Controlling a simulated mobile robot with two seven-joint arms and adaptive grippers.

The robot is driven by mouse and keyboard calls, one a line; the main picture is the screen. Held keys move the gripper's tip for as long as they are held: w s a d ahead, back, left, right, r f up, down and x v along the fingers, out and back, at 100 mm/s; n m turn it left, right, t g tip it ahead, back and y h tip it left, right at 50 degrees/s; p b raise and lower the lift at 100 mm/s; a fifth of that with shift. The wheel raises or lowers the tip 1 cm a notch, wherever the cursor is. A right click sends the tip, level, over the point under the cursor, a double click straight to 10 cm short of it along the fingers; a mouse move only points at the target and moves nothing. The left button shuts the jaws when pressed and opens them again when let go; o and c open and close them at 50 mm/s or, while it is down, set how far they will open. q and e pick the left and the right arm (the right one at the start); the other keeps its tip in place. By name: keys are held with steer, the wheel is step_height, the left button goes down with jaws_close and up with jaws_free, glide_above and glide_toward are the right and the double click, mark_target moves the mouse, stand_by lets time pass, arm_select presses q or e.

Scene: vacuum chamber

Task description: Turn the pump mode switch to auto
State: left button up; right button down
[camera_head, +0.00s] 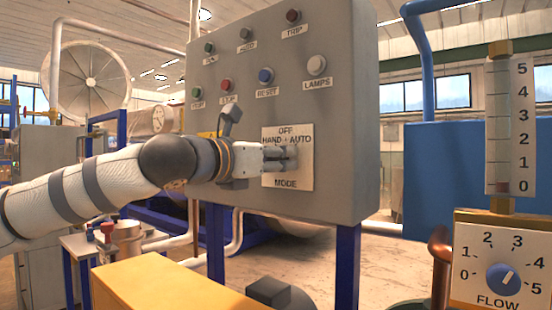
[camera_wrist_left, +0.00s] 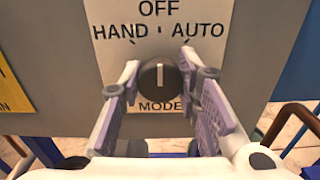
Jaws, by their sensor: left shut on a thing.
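The mode switch (camera_wrist_left: 160,78) is a round black knob with a white line, on a pale plate (camera_head: 299,177) marked OFF, HAND, AUTO and MODE. In the left wrist view the line stands upright, toward OFF; AUTO is up and to the right, HAND up and to the left. My left gripper (camera_head: 281,158) reaches the plate from the left and hides the knob in the head view. In the left wrist view its two fingers (camera_wrist_left: 159,70) are on either side of the knob, shut on it. My right gripper is not in view.
The grey control panel (camera_head: 350,120) carries several buttons and lamps above the plate, including a blue reset button (camera_head: 265,76). A flow dial (camera_head: 503,279) and a scale column (camera_head: 510,125) stand at the right. A yellow box (camera_head: 165,284) lies below my left arm.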

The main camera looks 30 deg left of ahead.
arm_select(q)
steer(key=shift+s+r+m+p, duration=0.15)
steer(key=shift+r+m+p, duration=0.15)
steer(key=shift+m+p, duration=0.1)
steer(key=shift+s+r+m+p, duration=0.1)
steer(key=shift+r+m+p, duration=0.1)
steer(key=shift+m+p, duration=0.8)
steer(key=shift+f+m, duration=0.1)
steer(key=shift+m, duration=0.5)
steer(key=shift+w+f+m, duration=0.2)
steer(key=shift+f+m, duration=0.05)
steer(key=shift+m, duration=0.45)
steer(key=shift+a+f+m, duration=0.1)
steer(key=shift+m, duration=1.5)
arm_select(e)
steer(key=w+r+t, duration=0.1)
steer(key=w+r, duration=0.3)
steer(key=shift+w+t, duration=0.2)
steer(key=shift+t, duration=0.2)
arm_select(q)
steer(key=shift+w, duration=0.1)
steer(key=o, duration=1.2)
steer(key=shift+c, duration=0.2)
